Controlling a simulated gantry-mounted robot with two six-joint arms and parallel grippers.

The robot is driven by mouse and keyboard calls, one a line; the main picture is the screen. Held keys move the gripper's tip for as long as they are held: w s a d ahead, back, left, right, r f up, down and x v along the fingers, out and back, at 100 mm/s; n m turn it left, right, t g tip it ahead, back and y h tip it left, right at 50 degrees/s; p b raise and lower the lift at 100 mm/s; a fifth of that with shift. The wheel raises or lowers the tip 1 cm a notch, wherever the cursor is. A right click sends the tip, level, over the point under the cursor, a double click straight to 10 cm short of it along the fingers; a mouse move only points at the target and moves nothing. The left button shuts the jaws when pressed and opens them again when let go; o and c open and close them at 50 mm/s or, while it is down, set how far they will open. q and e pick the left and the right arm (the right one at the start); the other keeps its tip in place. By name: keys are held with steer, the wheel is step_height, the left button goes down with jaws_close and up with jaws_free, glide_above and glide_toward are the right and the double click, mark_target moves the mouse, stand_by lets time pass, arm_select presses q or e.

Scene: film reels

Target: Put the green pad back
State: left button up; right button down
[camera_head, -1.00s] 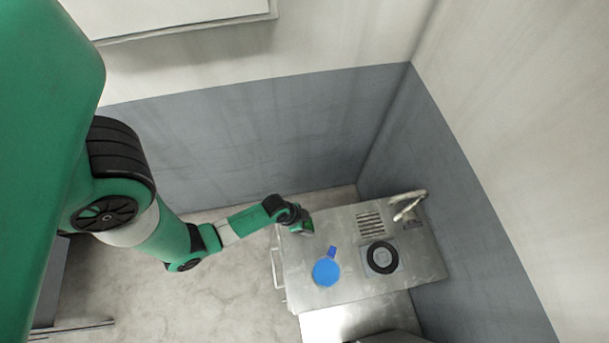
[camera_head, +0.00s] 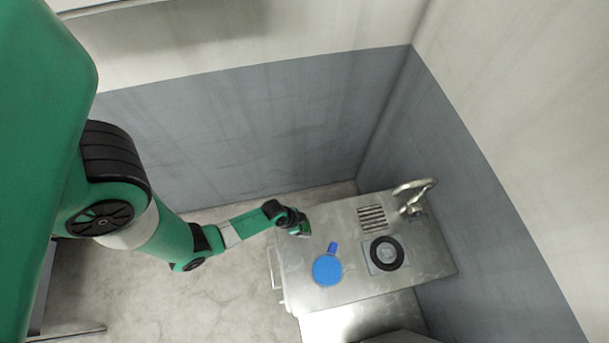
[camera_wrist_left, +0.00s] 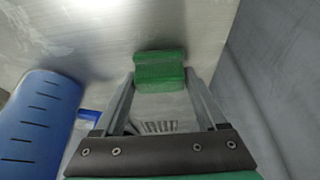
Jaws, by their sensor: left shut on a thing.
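The green pad (camera_wrist_left: 160,72) is between the fingertips of my left gripper (camera_wrist_left: 160,80) in the left wrist view. The gripper is shut on it. In the head view, my left gripper (camera_head: 301,229) is over the back left part of the metal counter (camera_head: 350,285); the pad is hard to make out there. Whether the pad touches the counter I cannot tell. My right gripper is not in view.
A blue round container (camera_head: 327,270) with a small blue part (camera_head: 332,247) stands on the counter. It also shows in the left wrist view (camera_wrist_left: 38,120). A black ring (camera_head: 387,253), a slotted grate (camera_head: 372,219) and a tap (camera_head: 412,196) are to the right. Walls stand behind and right.

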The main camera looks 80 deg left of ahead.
arm_select(q)
steer(key=shift+f, duration=0.15)
steer(key=o, duration=1.2)
steer(key=shift+o, duration=0.2)
steer(key=shift+r, duration=0.45)
steer(key=p+v, duration=0.7)
steer(key=v, duration=0.4)
steer(key=shift+s+r, duration=0.2)
steer(key=shift+r, duration=0.1)
